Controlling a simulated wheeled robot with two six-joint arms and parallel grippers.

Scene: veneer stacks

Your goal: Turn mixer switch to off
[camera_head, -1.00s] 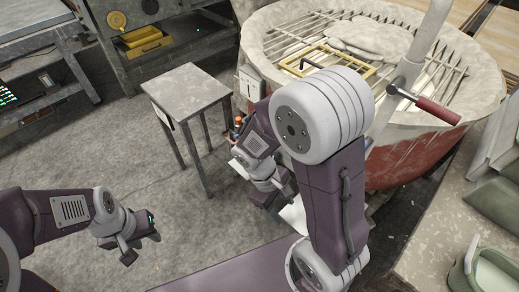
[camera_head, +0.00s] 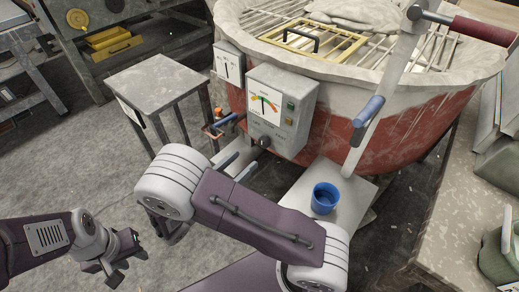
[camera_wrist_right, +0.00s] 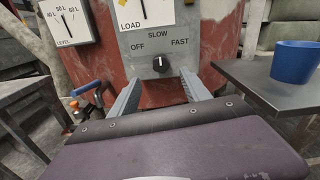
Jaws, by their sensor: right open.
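The mixer is a large red vat (camera_head: 345,115) with a grey control box (camera_head: 300,97) on its side. The switch is a black knob (camera_wrist_right: 160,64) low on the box, under the labels OFF, SLOW and FAST; its white mark points up towards SLOW. It is small in the head view (camera_head: 264,142). My right gripper (camera_wrist_right: 160,85) is open and empty, its two grey fingers either side of the knob's line, tips just below it in the wrist view. In the head view the right fingers (camera_head: 237,166) are short of the box. My left gripper (camera_head: 125,262) is open and empty, low at left.
A level gauge (camera_head: 228,62) and an orange-and-blue valve (camera_head: 218,122) sit left of the box. A blue cup (camera_head: 325,198) stands on a small table (camera_head: 350,187) at right. A grey stool (camera_head: 157,82) stands at left.

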